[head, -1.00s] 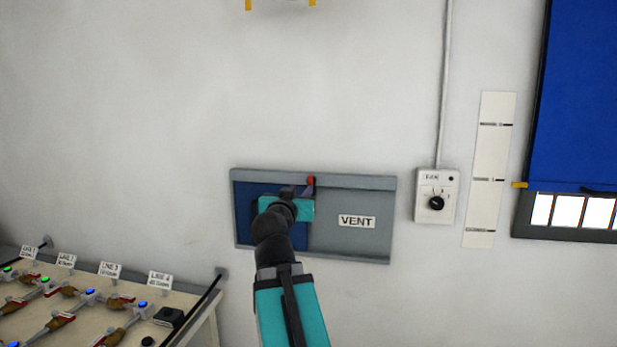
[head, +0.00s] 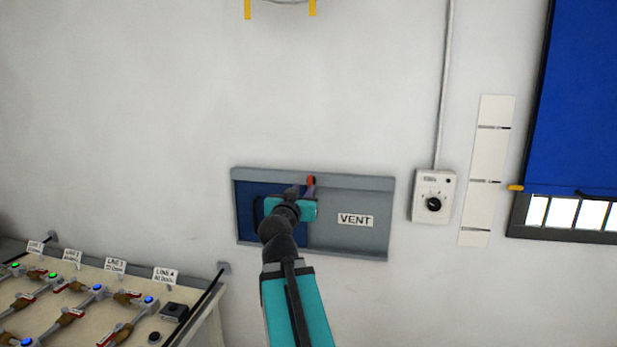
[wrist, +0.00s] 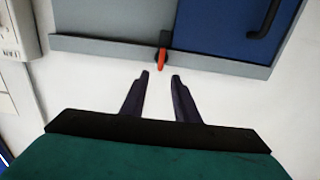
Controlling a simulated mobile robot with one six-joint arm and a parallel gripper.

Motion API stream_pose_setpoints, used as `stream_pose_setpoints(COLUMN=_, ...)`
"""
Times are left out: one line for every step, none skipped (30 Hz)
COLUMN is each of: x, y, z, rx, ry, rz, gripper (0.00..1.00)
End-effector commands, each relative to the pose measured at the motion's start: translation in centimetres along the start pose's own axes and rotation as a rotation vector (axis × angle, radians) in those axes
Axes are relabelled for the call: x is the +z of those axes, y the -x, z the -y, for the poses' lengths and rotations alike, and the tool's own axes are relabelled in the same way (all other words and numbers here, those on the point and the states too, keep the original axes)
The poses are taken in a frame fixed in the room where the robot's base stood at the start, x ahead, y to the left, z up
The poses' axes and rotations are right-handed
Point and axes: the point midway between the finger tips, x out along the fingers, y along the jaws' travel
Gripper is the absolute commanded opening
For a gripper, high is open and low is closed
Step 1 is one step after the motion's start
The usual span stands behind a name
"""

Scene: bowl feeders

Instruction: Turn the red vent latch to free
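The red vent latch (head: 311,181) sits on the top rail of the vent frame, where the blue opening meets the grey panel marked VENT. In the wrist view the latch (wrist: 162,58) is a small red lever on a dark pivot, pointing roughly at the gap between my fingers. My gripper (wrist: 159,75) is open and empty, its two dark fingers apart and just short of the latch, not touching it. In the head view my gripper (head: 300,193) is in front of the vent, and my wrist hides part of the blue area.
The grey vent panel (head: 345,238) has a dark handle (wrist: 268,22) near it on the blue part. A dial box (head: 433,197) is on the wall to the right. A bench (head: 200,305) with several valves stands lower left.

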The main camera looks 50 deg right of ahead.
Motion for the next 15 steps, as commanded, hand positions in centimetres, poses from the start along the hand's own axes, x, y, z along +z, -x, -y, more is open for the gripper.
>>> stream_pose_setpoints(x=-0.3, y=-0.1, z=0.0, rx=0.0, ry=0.001, rz=0.001, gripper=0.28)
stream_pose_setpoints(x=-0.3, y=-0.2, z=0.0, rx=0.0, ry=0.002, rz=0.001, gripper=0.28)
stream_pose_setpoints(x=-0.3, y=-0.3, z=0.0, rx=-0.001, ry=0.001, rz=0.001, gripper=0.28)
stream_pose_setpoints(x=-0.3, y=-0.3, z=0.0, rx=-0.001, ry=0.001, rz=0.002, gripper=0.28)
stream_pose_setpoints(x=-0.2, y=-0.4, z=0.0, rx=-0.002, ry=0.001, rz=0.002, gripper=0.28)
stream_pose_setpoints(x=-0.2, y=-0.5, z=0.0, rx=-0.002, ry=0.001, rz=0.002, gripper=0.28)
stream_pose_setpoints(x=-0.2, y=-0.6, z=0.0, rx=-0.002, ry=0.002, rz=0.002, gripper=0.28)
stream_pose_setpoints(x=-0.3, y=-0.6, z=0.0, rx=-0.003, ry=0.002, rz=0.002, gripper=0.28)
stream_pose_setpoints(x=-0.2, y=-0.7, z=0.0, rx=-0.003, ry=0.002, rz=0.002, gripper=0.28)
stream_pose_setpoints(x=-0.2, y=-0.8, z=0.0, rx=-0.003, ry=0.002, rz=0.003, gripper=0.28)
stream_pose_setpoints(x=-0.2, y=-1.1, z=0.0, rx=-0.002, ry=0.001, rz=0.003, gripper=0.28)
stream_pose_setpoints(x=-0.2, y=-1.4, z=0.0, rx=-0.002, ry=0.001, rz=0.003, gripper=0.28)
stream_pose_setpoints(x=-0.3, y=-1.7, z=0.0, rx=-0.002, ry=0.002, rz=0.003, gripper=0.28)
stream_pose_setpoints(x=-0.3, y=-1.9, z=0.0, rx=-0.002, ry=0.002, rz=0.002, gripper=0.28)
stream_pose_setpoints(x=-0.3, y=-2.1, z=0.0, rx=-0.002, ry=0.002, rz=0.002, gripper=0.28)
